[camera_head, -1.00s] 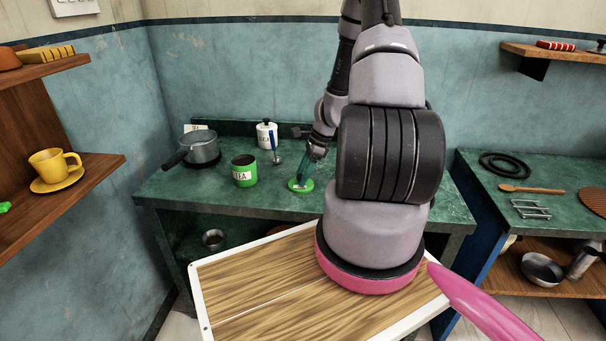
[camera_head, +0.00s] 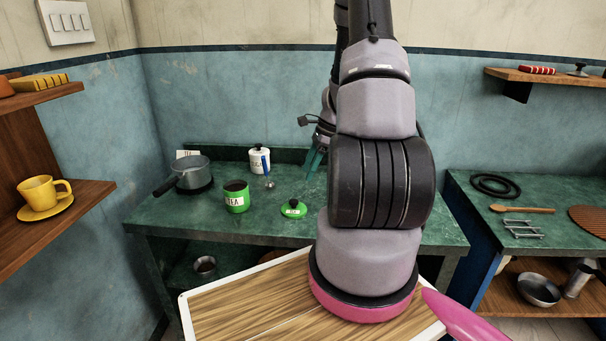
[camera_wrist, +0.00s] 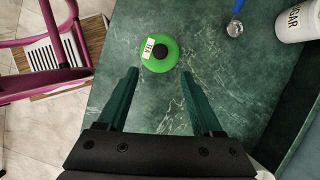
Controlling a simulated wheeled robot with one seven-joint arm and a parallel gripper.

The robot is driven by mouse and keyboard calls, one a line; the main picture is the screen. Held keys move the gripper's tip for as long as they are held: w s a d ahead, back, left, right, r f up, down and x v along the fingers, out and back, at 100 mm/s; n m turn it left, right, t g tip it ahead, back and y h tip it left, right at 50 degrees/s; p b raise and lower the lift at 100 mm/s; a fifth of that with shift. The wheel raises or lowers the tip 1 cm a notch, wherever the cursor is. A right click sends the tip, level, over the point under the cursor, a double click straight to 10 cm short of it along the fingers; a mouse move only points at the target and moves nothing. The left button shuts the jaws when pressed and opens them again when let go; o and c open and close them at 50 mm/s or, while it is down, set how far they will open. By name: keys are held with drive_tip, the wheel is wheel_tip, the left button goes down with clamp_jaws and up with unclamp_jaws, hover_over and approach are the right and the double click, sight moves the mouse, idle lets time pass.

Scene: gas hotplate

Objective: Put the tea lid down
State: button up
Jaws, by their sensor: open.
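The green tea lid (camera_head: 293,208) with a black knob lies on the green countertop (camera_head: 215,218), to the right of the green tea canister. In the wrist view the lid (camera_wrist: 159,52) lies flat, knob up, with a white label, beyond the fingertips. The tea canister (camera_head: 236,200) stands without a lid, dark inside. My gripper (camera_head: 315,165) is raised above the counter behind the lid, apart from it. In the wrist view its two green fingers (camera_wrist: 160,75) are spread wide with nothing between them.
A grey pot (camera_head: 190,172) is at the back left. Kitchenware lies on the right counter (camera_head: 560,190).

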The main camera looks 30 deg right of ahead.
drive_tip(key=s+a+r+n+t+h, duration=0.1)
drive_tip(key=a+r+n, duration=0.35)
drive_tip(key=r, duration=0.55)
drive_tip(key=s+a+r+n+t+h, duration=0.1)
drive_tip(key=a+r+n, duration=0.35)
drive_tip(key=r, duration=0.65)
drive_tip(key=s+a+r+n+t, duration=0.2)
drive_tip(key=s+a+r+n, duration=0.2)
drive_tip(key=s+r, duration=0.2)
drive_tip(key=s+a+r+n+t, duration=0.1)
drive_tip(key=s+a+r+n, duration=0.3)
drive_tip(key=s+r, duration=0.3)
drive_tip(key=s+a, duration=0.1)
drive_tip(key=s, duration=0.2)
drive_tip(key=shift+r+n+t, duration=0.3)
drive_tip(key=shift+n+t, duration=0.1)
